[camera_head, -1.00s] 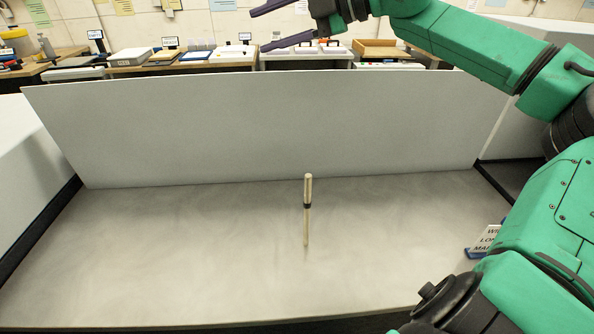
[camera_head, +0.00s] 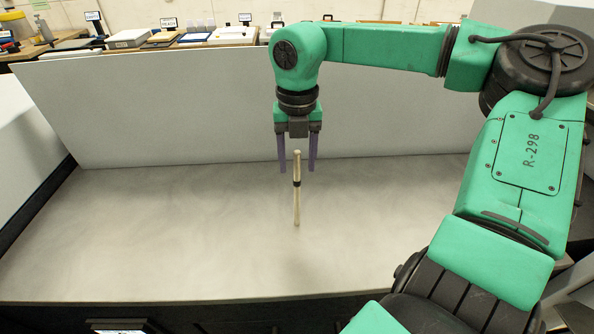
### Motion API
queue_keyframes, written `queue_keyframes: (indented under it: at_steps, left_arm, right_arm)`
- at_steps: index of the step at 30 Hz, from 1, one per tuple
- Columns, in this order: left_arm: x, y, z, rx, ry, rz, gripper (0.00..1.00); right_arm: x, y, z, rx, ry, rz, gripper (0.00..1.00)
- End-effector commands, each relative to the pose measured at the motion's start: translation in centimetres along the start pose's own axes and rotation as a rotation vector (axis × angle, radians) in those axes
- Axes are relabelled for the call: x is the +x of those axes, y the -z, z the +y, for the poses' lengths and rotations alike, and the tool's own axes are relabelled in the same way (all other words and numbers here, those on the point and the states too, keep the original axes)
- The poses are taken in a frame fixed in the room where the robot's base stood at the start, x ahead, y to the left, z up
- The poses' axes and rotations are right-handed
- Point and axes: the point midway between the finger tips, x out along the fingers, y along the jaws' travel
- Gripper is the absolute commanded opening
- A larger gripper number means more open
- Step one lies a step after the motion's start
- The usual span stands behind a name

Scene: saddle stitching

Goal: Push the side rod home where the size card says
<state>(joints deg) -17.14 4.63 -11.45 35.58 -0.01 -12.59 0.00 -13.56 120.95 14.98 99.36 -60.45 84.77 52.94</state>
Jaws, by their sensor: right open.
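A slim cream rod (camera_head: 297,205) with a dark band near its upper part stands upright on the grey table (camera_head: 150,230), near the middle. My right gripper (camera_head: 297,168) points down with two purple fingers apart. Its fingertips show on either side of the rod's top in the picture; I cannot tell whether they are around it or behind it. Nothing is seen held. The card with printed words is not visible now; my right arm covers that side. My left gripper is not in view.
A pale upright panel (camera_head: 180,115) closes off the back of the table. Behind it are benches with trays and small signs (camera_head: 168,23). The table left of the rod is clear. A dark-framed object (camera_head: 118,326) shows at the bottom edge.

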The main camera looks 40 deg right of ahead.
Motion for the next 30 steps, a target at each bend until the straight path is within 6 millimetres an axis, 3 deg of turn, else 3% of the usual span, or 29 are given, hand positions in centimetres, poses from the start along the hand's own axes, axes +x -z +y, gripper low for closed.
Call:
queue_keyframes:
  at_steps: [1, 4, 10, 11, 15, 30]
  left_arm:
    - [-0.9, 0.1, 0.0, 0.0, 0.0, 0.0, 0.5]
    - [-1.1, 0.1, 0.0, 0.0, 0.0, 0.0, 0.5]
    - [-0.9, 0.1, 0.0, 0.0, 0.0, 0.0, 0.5]
    - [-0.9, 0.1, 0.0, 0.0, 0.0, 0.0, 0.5]
    - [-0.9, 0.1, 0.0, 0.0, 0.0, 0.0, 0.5]
    - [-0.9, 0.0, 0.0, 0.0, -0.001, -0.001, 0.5]
  right_arm:
    - [0.5, 0.1, 0.0, -0.002, 0.001, 0.005, 0.57]
    - [2.0, 0.1, 0.0, 0.0, 0.0, 0.002, 0.57]
    - [2.4, 0.0, 0.0, 0.0, -0.001, -0.001, 0.57]
    - [2.4, 0.0, 0.0, 0.001, -0.001, -0.001, 0.5]
    - [2.4, 0.0, 0.0, 0.0, -0.001, -0.001, 0.0]
    - [2.3, 0.0, 0.1, 0.0, -0.002, -0.001, 0.0]
